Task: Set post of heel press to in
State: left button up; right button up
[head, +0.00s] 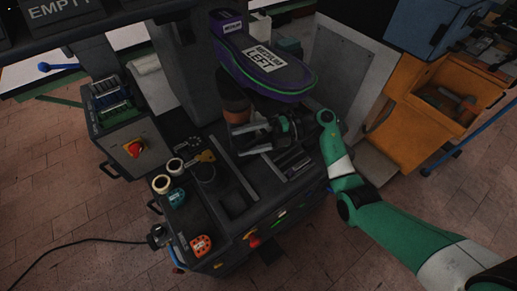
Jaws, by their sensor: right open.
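The heel press is a dark machine with a column (188,75) and a flat work bed. A purple and green last or sole form (262,60) labelled "MEDIUM LEFT" sits over the bed. Under its near-left end is a short brown and dark cylinder (235,98), which looks like the post; its lower part is partly hidden. My right gripper (237,141) is open, its fingers pointing left, just below the cylinder in the picture. I see nothing between the fingers, and cannot tell whether they touch the post. My left gripper is not in view.
A control box with a red button (133,149) stands at left. A slotted rail (235,170) runs along the bed. An orange cabinet (425,100) stands at right.

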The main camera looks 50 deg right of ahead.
pick_arm(q)
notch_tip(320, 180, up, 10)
jog(key=p, duration=0.8)
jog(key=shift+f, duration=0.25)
pick_arm(e)
jog(key=s+a+r, duration=0.7)
jog(key=s+r, duration=0.2)
jog(key=s, duration=0.2)
jog(key=shift+s+r, duration=0.15)
jog(key=shift+r, duration=0.25)
